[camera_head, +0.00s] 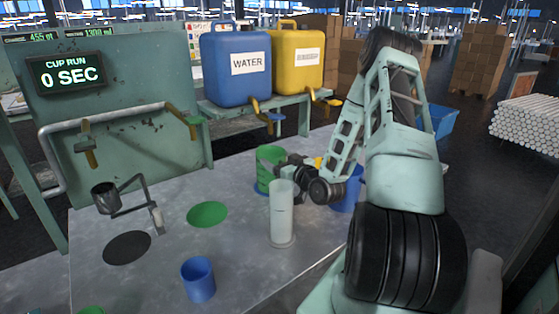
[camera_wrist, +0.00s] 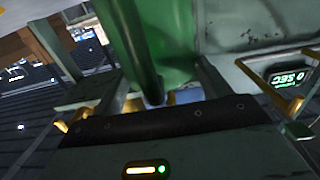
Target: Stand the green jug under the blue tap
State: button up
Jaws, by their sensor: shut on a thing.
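The green jug (camera_head: 268,160) is upright near the back edge of the table, below the blue water container. My gripper (camera_head: 290,172) is at the jug's right side, shut on it. In the wrist view the green jug (camera_wrist: 178,40) and its dark green handle (camera_wrist: 138,45) are close up between the fingers. The blue tap (camera_head: 273,117) hangs from the front of the blue container (camera_head: 236,68), above the jug. A blue round mark (camera_head: 259,188) shows at the jug's base. I cannot tell whether the base touches the table.
A clear tall cylinder (camera_head: 283,215) stands just in front of my gripper. Blue cups stand at the front (camera_head: 198,280) and right of my gripper (camera_head: 350,188). A yellow container (camera_head: 296,60) is beside the blue one. Green (camera_head: 207,214) and dark (camera_head: 127,247) discs lie on the table.

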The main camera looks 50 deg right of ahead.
jog(key=shift+f, duration=0.2)
jog(key=shift+f, duration=0.15)
jog(key=o, duration=1.5)
jog(key=shift+c, duration=0.2)
jog(key=shift+r, duration=0.25)
jog(key=p+v, duration=0.1)
jog(key=v, duration=1.1)
jog(key=shift+p, duration=0.35)
jog(key=shift+s, duration=0.1)
